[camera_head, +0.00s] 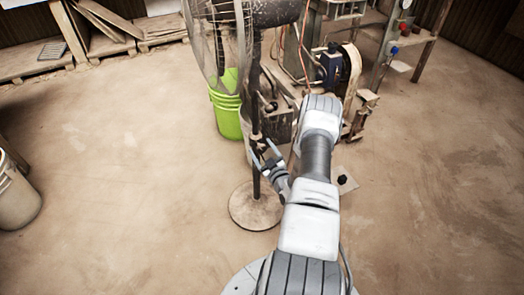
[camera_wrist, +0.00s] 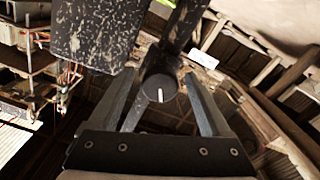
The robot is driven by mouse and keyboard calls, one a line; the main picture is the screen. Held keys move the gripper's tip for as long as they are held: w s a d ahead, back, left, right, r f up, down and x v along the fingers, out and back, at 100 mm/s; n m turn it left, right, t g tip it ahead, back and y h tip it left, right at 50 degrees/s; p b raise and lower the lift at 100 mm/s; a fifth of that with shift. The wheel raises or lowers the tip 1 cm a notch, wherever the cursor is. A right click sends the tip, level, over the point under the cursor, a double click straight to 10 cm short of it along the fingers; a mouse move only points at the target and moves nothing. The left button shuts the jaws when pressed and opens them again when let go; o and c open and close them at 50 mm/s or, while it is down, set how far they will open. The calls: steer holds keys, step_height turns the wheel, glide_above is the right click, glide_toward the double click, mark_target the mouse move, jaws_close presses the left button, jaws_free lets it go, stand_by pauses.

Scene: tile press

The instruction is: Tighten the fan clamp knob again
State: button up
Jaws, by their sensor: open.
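In the head view my gripper (camera_head: 266,153) is at the pole of the pedestal fan (camera_head: 256,110). The fan's round base (camera_head: 255,207) stands on the floor. The knob is too small to make out in the head view.
A green bucket (camera_head: 228,110) stands just behind the fan pole. A machine with a belt wheel (camera_head: 350,75) is behind my arm to the right. A pale bucket (camera_head: 15,195) is at the left edge. The floor at left and right is mostly clear.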

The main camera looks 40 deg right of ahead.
jaws_close()
stand_by(0.3)
steer(key=shift+m, duration=0.3)
steer(key=m, duration=1.1)
steer(key=shift+a+m, duration=0.1)
steer(key=shift+m, duration=0.3)
steer(key=m, duration=1.1)
steer(key=shift+a+m, duration=0.1)
steer(key=shift+m, duration=0.2)
